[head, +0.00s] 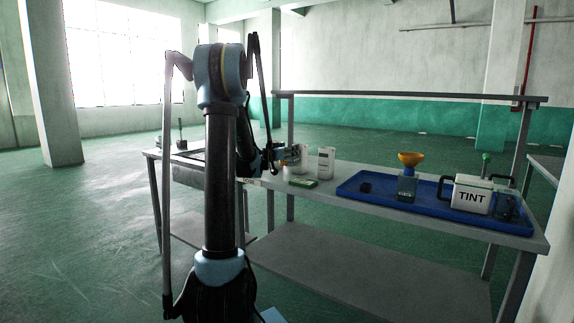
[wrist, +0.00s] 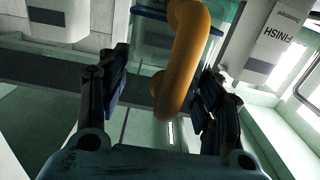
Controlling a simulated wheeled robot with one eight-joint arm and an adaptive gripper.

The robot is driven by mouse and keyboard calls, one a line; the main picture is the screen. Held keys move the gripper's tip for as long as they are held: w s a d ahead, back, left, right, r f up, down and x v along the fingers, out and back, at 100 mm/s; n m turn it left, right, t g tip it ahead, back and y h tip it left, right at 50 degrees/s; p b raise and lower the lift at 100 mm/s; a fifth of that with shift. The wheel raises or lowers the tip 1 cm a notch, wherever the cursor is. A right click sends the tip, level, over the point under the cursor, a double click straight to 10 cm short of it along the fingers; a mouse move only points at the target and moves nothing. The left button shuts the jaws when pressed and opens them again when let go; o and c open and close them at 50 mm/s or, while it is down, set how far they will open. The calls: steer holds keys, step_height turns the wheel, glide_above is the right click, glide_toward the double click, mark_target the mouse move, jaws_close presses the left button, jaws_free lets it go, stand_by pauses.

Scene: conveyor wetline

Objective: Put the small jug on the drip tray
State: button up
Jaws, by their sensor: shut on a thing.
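The small jug shows in the wrist view as a clear body (wrist: 150,40) with a thick orange handle (wrist: 178,75). My gripper (wrist: 163,78) has its fingers on either side of that handle and is shut on it. In the head view my gripper (head: 284,155) is over the bench, behind my arm, with a small patch of orange at its tip; most of the jug is hidden there. A blue tray (head: 350,198) lies on the right half of the bench; I cannot tell whether it is the drip tray. A dark-rimmed tray-like frame (head: 190,154) is at the left end.
Two white containers (head: 326,162) stand beside my gripper, and one marked FINISH (wrist: 277,38) shows in the wrist view. A green block (head: 303,183) lies in front.

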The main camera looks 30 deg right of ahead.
mark_target(286, 162)
steer(key=shift+s+f, duration=0.1)
steer(key=shift+f, duration=2.85)
steer(key=o, duration=1.2)
